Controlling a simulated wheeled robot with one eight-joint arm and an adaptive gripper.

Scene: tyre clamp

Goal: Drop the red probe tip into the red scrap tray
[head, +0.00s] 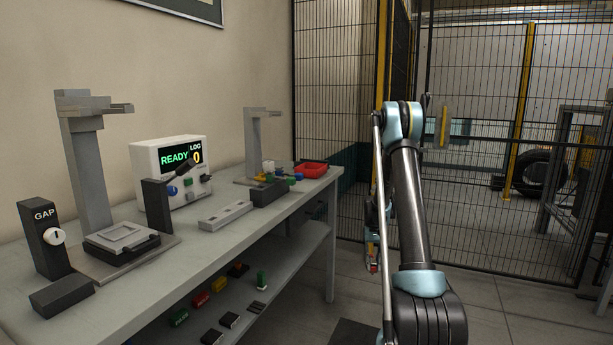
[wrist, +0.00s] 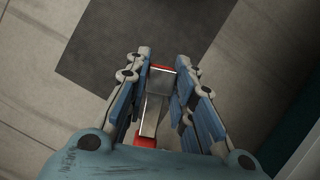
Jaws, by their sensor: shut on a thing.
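My gripper (wrist: 165,66) is shut on a silver piece with red ends, which fits the red probe tip (wrist: 153,112). It is held lengthwise between the blue finger pads, above the floor. In the head view my gripper (head: 372,258) hangs low beside my arm, right of the bench and mostly hidden by my arm; a bit of red shows there. The red scrap tray (head: 325,166) sits on the far right end of the bench top, up and to the left of my gripper. Its inside is hard to make out.
The grey bench (head: 215,250) carries a READY display box (head: 172,170), clamp stands and small coloured parts near the tray. A lower shelf holds several coloured blocks. A mesh fence (head: 480,150) stands behind. The floor under my gripper has a dark mat (wrist: 130,45).

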